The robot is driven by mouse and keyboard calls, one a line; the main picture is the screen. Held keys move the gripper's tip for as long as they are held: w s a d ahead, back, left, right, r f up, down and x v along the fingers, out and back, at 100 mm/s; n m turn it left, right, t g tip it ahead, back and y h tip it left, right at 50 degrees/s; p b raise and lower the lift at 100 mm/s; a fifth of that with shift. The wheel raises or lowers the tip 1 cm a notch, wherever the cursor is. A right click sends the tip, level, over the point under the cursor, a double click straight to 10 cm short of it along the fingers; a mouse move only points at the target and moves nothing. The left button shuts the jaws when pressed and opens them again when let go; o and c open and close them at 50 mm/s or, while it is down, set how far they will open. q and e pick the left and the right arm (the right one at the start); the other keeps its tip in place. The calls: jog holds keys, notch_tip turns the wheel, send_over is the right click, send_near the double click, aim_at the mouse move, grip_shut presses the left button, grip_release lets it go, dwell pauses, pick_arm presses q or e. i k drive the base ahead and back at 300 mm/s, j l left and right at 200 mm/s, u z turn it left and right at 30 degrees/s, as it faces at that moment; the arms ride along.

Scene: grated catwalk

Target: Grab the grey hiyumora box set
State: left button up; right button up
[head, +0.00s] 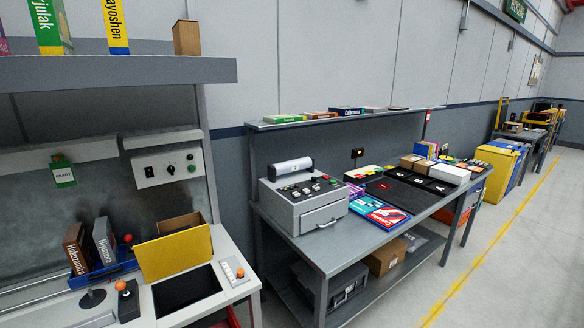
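The grey hiyumora box set (105,241) stands upright and slightly tilted in a blue holder (104,273) on the left workbench. White lettering runs along its spine. A brown box set (76,249) with white lettering stands just left of it in the same holder. The lower ends of both sit behind the holder's front edge. Neither of my grippers shows in the head view.
Right of the holder are a red-knobbed lever (128,239), a yellow panel (174,254) and an orange-knobbed joystick (127,298). A shelf (110,69) hangs above.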

aim_at(103, 235)
jog(key=u, duration=2.2)
jog(key=i+l+z, duration=0.35)
jog(key=l, duration=0.2)
jog(key=i+l+z, duration=0.3)
jog(key=i+l, duration=0.15)
